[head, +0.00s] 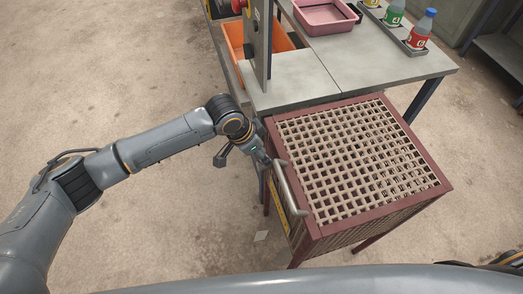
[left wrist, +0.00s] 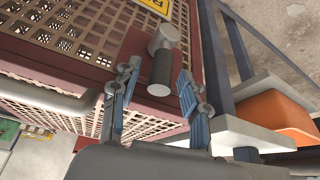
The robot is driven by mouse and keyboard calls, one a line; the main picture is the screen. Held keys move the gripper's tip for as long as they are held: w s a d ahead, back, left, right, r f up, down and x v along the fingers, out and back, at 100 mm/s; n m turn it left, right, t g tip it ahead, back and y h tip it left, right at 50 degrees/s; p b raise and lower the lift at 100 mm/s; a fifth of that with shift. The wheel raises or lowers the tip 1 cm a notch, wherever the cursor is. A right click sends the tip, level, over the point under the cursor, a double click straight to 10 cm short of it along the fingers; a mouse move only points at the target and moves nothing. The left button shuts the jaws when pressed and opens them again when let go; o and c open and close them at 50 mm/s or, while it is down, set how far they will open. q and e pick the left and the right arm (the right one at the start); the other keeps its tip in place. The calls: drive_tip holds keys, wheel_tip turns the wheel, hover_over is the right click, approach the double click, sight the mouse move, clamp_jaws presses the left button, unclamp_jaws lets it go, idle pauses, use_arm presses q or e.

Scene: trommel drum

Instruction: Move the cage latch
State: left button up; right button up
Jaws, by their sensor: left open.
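The cage (head: 360,155) has a red-brown frame and pale lattice panels. In the left wrist view its lattice side (left wrist: 95,20) fills the upper left. A latch with a dark cylindrical grip on a grey base (left wrist: 161,68) sticks out from the cage's red frame there. My left gripper (left wrist: 156,88) is open, with one finger on each side of the latch grip; I cannot tell whether either touches it. In the head view my left gripper (head: 266,160) is at the cage's left side, near its upper left corner, and the latch is hidden.
A grey bar handle (head: 290,188) runs along the cage's left edge, close to my gripper. A metal table (head: 350,55) behind the cage carries a pink tray (head: 325,15) and several bottles (head: 394,13). An orange bin (head: 235,38) stands at its left. The floor on the left is open.

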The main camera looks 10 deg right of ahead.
use_arm(q)
clamp_jaws()
use_arm(e)
drive_tip(key=shift+a, duration=0.5)
drive_tip(key=shift+d, duration=0.1)
